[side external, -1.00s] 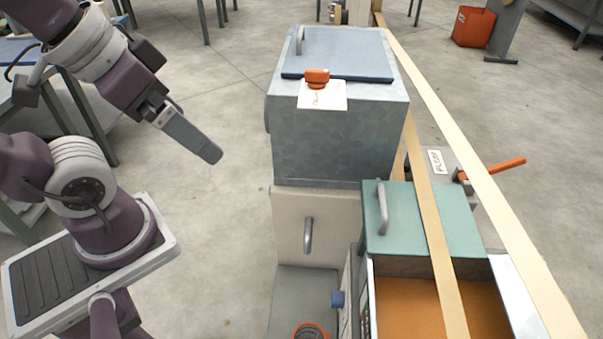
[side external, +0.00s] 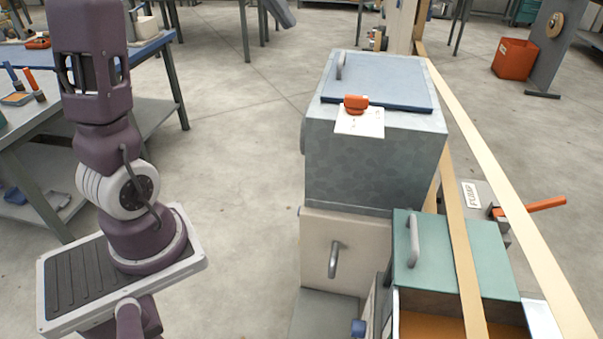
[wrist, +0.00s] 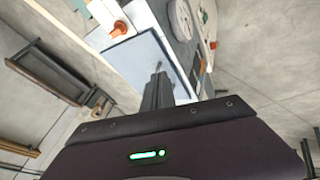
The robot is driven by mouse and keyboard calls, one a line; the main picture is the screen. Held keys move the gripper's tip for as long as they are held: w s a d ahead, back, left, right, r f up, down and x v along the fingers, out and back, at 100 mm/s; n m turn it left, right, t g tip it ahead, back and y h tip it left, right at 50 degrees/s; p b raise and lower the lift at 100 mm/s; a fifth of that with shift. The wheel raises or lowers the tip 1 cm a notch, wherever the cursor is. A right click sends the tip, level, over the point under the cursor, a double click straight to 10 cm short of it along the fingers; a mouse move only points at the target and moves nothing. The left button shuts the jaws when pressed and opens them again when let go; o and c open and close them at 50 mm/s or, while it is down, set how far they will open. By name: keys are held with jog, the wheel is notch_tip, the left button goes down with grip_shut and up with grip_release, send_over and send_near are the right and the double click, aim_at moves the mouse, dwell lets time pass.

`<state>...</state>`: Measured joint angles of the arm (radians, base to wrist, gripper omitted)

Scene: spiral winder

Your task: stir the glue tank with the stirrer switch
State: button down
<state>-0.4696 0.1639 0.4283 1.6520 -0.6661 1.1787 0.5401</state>
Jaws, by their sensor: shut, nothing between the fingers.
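The glue tank (side external: 375,165) is a grey metal box with a closed blue lid (side external: 385,80). The stirrer switch (side external: 356,104) is an orange knob on a white card on the tank's top front edge. In the wrist view an orange knob (wrist: 118,28) on a pale card shows at the upper left, beside the blue lid (wrist: 140,58). My gripper (wrist: 158,74) is shut and empty; its fingers point toward the lid area, apart from the knob. In the side view I cannot surely make out my gripper; the arm rises at the left.
A pale cabinet (side external: 318,240) with a handle stands below the tank. A green lidded box (side external: 462,258), tan strips (side external: 490,175) and an orange lever (side external: 532,206) are at the right. A workbench (side external: 150,50) stands behind on the left. The floor between arm and tank is clear.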

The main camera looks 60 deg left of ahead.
jog(key=w+a+f+n+y, duration=0.15)
jog(key=a+f, duration=0.35)
jog(key=a, duration=0.8)
notch_tip(320, 180, down, 41)
jog(key=shift+w+f, duration=0.15)
jog(key=shift+w, duration=0.05)
jog(key=w+d+f, duration=0.3)
jog(key=w+f, duration=0.5)
jog(key=shift+w+d+f, duration=0.3)
